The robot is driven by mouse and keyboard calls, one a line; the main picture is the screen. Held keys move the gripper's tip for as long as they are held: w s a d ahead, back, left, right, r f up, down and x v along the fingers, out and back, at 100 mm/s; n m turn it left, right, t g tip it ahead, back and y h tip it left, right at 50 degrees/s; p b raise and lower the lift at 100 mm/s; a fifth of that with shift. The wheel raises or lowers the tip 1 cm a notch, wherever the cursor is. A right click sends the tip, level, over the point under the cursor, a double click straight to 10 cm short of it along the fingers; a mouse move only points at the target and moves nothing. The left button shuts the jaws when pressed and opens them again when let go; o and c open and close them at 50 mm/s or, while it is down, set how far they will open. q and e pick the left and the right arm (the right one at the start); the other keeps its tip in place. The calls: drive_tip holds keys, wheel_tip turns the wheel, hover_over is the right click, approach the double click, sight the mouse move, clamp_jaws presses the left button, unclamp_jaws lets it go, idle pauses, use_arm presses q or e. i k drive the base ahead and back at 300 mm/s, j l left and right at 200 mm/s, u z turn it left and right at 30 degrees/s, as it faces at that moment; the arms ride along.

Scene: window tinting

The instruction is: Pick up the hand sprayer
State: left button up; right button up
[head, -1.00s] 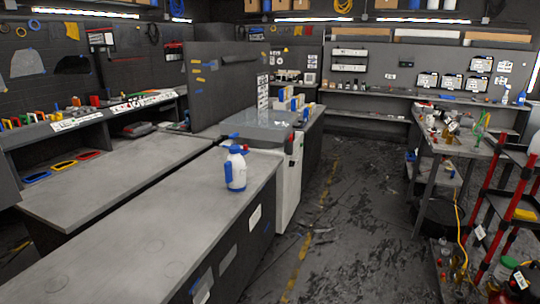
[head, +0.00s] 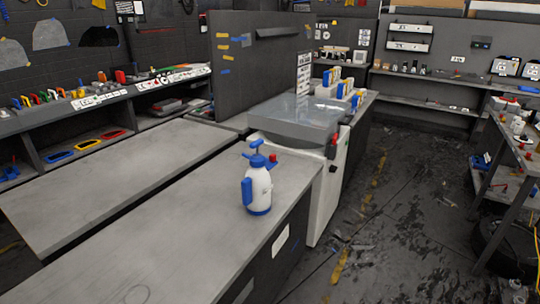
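The hand sprayer (head: 259,188) is a white bottle with a blue base, a blue side handle and a blue pump top. It stands upright on the grey workbench (head: 190,225), near the bench's far right end. A small red part shows beside its top. Neither of my grippers is in the head view, and nothing is touching the sprayer.
A white cabinet with a clear-topped lid (head: 300,118) stands just beyond the bench end. A second grey bench (head: 115,180) runs parallel on the left, with a narrow gap between. Dark floor (head: 385,225) is open on the right, before a cluttered side table (head: 515,150).

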sight(255, 187)
drive_tip(key=u, duration=0.45)
drive_tip(key=i+l+u, duration=0.15)
drive_tip(key=l+u, duration=0.25)
drive_tip(key=i+l+u, duration=0.15)
drive_tip(key=l+u, duration=0.25)
drive_tip(key=i+l+u, duration=0.1)
drive_tip(key=l+u, duration=0.15)
drive_tip(key=u, duration=0.15)
